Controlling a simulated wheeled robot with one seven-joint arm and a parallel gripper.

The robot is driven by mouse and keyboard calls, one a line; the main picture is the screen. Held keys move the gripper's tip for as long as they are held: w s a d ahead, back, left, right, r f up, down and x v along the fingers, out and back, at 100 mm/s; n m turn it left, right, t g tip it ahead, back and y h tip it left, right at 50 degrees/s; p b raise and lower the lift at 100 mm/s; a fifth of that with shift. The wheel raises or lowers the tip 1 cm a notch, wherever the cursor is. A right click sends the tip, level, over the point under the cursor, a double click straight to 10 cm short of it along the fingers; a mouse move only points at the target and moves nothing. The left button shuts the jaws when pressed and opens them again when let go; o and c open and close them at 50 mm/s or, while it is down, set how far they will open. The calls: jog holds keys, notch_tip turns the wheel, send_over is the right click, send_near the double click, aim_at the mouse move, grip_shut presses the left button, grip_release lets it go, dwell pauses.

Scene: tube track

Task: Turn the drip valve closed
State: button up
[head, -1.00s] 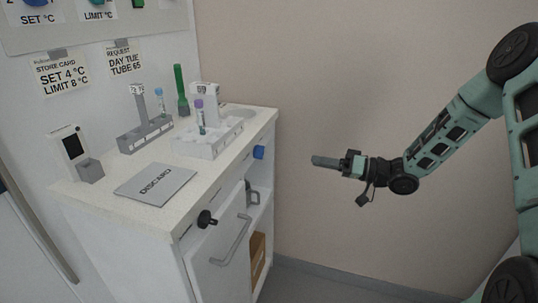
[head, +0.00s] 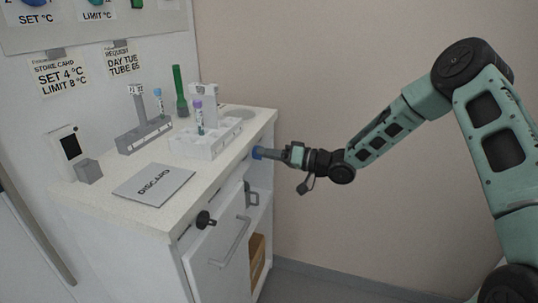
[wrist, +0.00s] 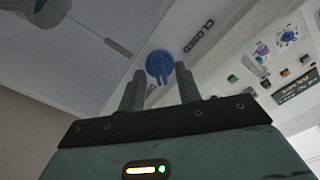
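The drip valve is a blue round knob (head: 257,153) on the front face of the white cabinet, just below the worktop. In the wrist view the blue knob (wrist: 159,63) lies between my two fingertips, with a pale mark on its lower part. My gripper (head: 267,154) points at the knob from the right, its tips at or very near it. In the wrist view my gripper (wrist: 159,76) is open, one finger on each side of the knob. I cannot tell whether the fingers touch it.
The cabinet top (head: 100,195) holds a grey DISCARD plate (head: 154,185), a white rack (head: 205,147), a grey tube stand (head: 145,135) and a small display device (head: 72,148). A black knob (head: 204,219) and door handle (head: 232,240) stick out below.

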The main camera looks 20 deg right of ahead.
grip_shut()
jog(key=shift+n, duration=0.3)
jog(key=shift+s+f+n+b, duration=0.1)
jog(key=shift+n+b, duration=2.6)
jog(key=shift+n, duration=1.15)
jog(key=shift+f+n+b, duration=0.1)
jog(key=shift+n+b, duration=2.55)
jog(key=shift+n, duration=1.2)
